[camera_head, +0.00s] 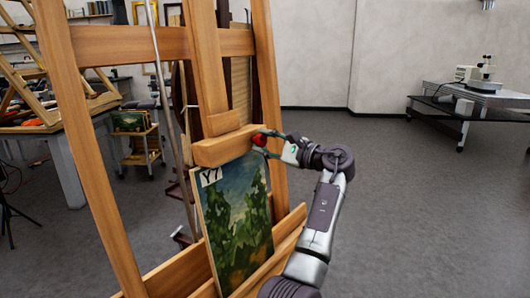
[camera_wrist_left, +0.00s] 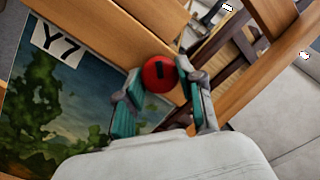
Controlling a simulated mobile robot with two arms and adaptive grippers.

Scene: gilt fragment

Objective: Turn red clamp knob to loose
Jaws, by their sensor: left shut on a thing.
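The red clamp knob (camera_head: 259,140) sits at the right end of the easel's wooden top clamp block (camera_head: 222,150). In the left wrist view the knob (camera_wrist_left: 159,76) is round, with a short dark upright mark on its face. My left gripper (camera_head: 265,138) reaches it from the right. Its teal-padded fingers (camera_wrist_left: 160,70) stand on either side of the knob and are shut on it. A painting of green trees (camera_head: 238,225), labelled Y7, stands under the clamp block on the easel. My right gripper is in neither view.
The wooden easel (camera_head: 85,150) fills the left foreground, with a lower ledge (camera_head: 290,235) under the painting. A workbench (camera_head: 60,130) and a small cart (camera_head: 140,148) stand behind it. A microscope table (camera_head: 470,100) is at the far right. The grey floor between is clear.

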